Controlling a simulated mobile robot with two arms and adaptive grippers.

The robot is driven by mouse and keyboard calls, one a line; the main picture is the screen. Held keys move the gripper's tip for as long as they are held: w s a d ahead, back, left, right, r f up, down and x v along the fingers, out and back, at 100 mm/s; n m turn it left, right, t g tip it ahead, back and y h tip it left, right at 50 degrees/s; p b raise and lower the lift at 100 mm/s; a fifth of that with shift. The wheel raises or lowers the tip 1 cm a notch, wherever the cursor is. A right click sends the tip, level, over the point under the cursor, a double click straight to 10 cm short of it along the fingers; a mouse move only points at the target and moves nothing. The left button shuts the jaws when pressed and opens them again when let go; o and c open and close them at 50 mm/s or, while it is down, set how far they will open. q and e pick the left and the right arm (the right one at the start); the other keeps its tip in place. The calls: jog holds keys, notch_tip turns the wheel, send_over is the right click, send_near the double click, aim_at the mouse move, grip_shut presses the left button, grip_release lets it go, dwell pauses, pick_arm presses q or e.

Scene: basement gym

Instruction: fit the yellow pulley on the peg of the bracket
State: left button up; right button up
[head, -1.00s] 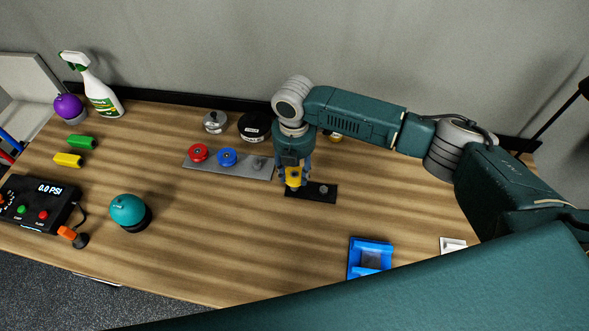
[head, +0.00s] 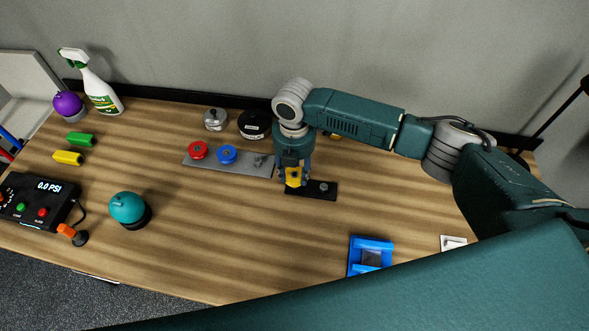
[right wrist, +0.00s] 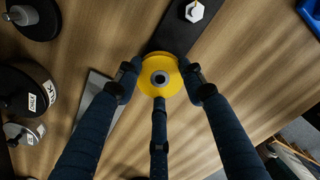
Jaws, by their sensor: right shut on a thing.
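In the right wrist view the pulley (right wrist: 160,75) sits between the fingers of the gripper (right wrist: 159,84). It is over the near end of a flat black bracket (head: 314,194). The bracket also shows in the wrist view (right wrist: 178,32), with a light hexagonal nut (right wrist: 195,11) on its other part. My left gripper is not in view.
A grey plate (head: 228,168) left of the gripper carries a red pulley (head: 198,150) and a blue pulley (head: 227,155). Black weights (head: 254,125) stand behind. A blue tray (head: 358,260) lies at the front right. The middle front of the table is clear.

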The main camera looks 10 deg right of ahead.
jog(key=shift+f+b, duration=0.35)
jog(key=shift+f, duration=0.5)
jog(key=o, duration=1.2)
notch_tip(320, 180, up, 12)
jog(key=shift+r, duration=0.1)
jog(key=shift+s+a, duration=0.1)
jog(key=shift+s, duration=0.05)
